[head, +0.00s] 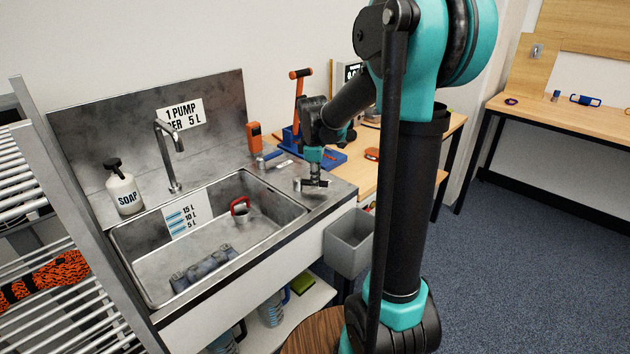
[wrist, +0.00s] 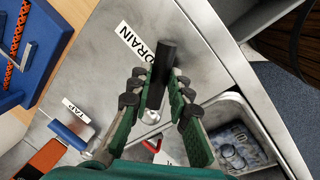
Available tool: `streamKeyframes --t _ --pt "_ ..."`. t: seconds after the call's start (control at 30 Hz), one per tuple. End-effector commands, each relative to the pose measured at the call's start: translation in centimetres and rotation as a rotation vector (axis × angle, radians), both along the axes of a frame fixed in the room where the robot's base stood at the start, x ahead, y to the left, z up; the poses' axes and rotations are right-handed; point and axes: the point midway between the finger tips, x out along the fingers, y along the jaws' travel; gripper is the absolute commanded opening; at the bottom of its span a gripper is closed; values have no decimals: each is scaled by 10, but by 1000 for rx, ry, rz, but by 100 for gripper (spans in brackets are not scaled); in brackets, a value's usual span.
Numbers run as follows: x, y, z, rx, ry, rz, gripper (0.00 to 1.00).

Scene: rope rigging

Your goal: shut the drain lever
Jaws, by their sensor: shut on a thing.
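The drain lever (wrist: 161,72) has a black handle on a pale round base, and sits on the steel counter beside the word DRAIN (wrist: 134,42). My gripper (wrist: 157,88) has its green fingers with dark pads on both sides of the handle and is shut on it. In the head view my gripper (head: 312,183) points down at the counter to the right of the sink basin (head: 290,207); it mostly hides the lever there. The tap lever (wrist: 68,136), with a blue handle, stands apart near the TAP label (wrist: 75,110).
The basin holds a red-handled object (head: 240,206) and several grey pieces (head: 203,266). A faucet (head: 168,155) and soap bottle (head: 123,188) stand behind and left of it. A grey bin (head: 348,241) hangs at the counter's right end.

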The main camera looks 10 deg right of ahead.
Motion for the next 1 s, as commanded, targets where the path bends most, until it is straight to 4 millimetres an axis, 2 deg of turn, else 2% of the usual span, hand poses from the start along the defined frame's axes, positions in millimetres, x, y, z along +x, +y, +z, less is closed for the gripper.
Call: streamKeyframes --t 0.4,1.0 --pt "25 -6 0 0 -1 387 0" --pt "52 1 0 0 -1 866 0"
